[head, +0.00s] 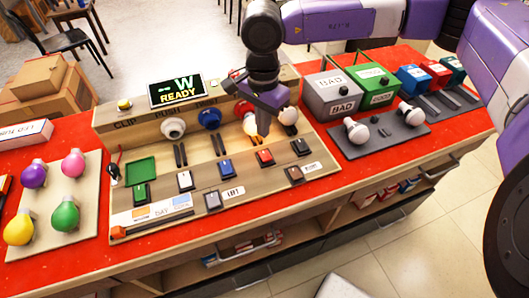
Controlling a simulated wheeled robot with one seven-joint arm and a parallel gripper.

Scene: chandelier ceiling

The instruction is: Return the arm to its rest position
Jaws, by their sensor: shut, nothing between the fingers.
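My gripper (264,124) hangs from my purple arm above the right half of the wooden test panel (133,224). Its fingers are shut with nothing between them. The fingertips appear close to a yellowish bulb (251,127) and a white bulb (288,117) at the panel's back row. Whether they touch either bulb cannot be told from this view. The arm covers part of the panel's back edge. A small screen (176,91) on the panel reads "W READY".
A tray with several coloured bulbs (63,197) lies left. A grey "BAD" box (333,93), a green box (374,83) and a grey plate with white bulbs (372,139) stand right. Cardboard boxes (40,88) are at far left. The floor in front is clear.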

